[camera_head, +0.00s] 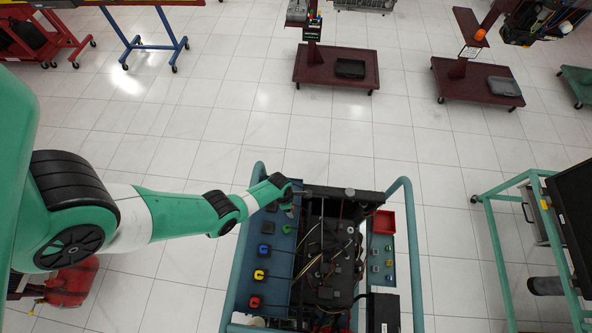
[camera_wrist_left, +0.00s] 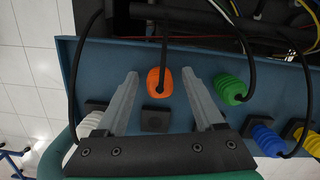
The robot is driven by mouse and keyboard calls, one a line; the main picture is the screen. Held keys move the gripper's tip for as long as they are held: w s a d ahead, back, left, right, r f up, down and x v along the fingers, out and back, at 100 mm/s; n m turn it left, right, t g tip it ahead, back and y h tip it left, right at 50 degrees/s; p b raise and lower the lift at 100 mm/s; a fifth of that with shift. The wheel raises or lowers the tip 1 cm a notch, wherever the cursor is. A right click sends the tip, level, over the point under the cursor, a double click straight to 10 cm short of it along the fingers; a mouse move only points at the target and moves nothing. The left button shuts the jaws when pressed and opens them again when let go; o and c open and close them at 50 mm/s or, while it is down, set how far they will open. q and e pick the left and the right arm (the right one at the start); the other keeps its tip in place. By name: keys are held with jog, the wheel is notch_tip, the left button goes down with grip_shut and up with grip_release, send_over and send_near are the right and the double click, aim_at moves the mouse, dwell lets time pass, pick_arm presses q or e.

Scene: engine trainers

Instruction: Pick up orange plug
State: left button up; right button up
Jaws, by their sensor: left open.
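The orange plug (camera_wrist_left: 160,82) sits on the blue panel in the left wrist view, with a black cable rising from it. My left gripper (camera_wrist_left: 162,78) is open, with one finger on each side of the plug in that view. I see gaps between the plug and both fingers; whether the fingers are down at its height I cannot tell. In the head view my left gripper (camera_head: 291,190) is at the far end of the blue panel, and I cannot make out the orange plug there. My right gripper is not in view.
A green plug (camera_wrist_left: 231,90), a blue plug (camera_wrist_left: 268,139) and a yellow plug stand to the right. A white plug (camera_wrist_left: 90,122) is near the left finger. Black cables loop close by. The trainer cart (camera_head: 253,220) has a raised teal rail and a red tray (camera_head: 383,222).

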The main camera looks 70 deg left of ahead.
pick_arm(q)
grip_shut()
dwell(0.4)
jog(key=shift+r, duration=0.2)
